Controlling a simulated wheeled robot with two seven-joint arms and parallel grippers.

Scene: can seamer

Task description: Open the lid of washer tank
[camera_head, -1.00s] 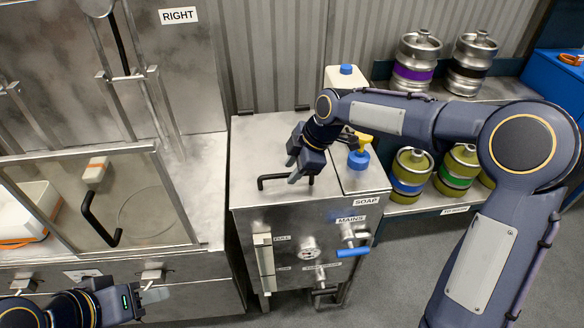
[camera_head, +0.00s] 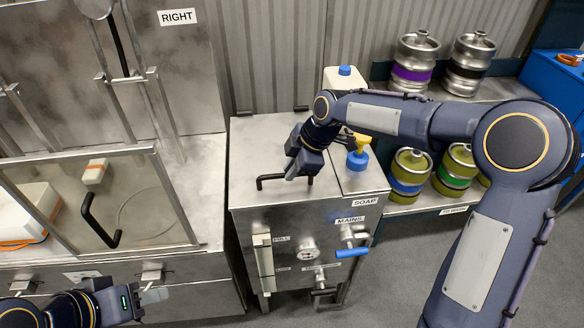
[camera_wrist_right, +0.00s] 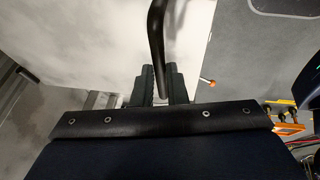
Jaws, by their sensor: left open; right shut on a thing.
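The washer tank (camera_head: 285,235) is a steel box with SOAP and MAINS labels. Its flat lid (camera_head: 262,148) lies down on the top. The black lid handle (camera_head: 268,179) runs along the lid's front edge and also shows in the right wrist view (camera_wrist_right: 157,35). My right gripper (camera_head: 293,175) is shut on the right part of this handle, its dark fingers on both sides of the bar in the right wrist view (camera_wrist_right: 157,83). The head view partly hides the grip. My left gripper (camera_head: 152,296) is open and empty at the lower left, away from the tank.
A steel cabinet with a clear door and black handle (camera_head: 92,222) stands to the left. A white bottle (camera_head: 344,79) and a blue-and-yellow dispenser (camera_head: 358,157) stand near the tank's right side. Several kegs (camera_head: 408,170) fill shelves to the right. Floor in front is clear.

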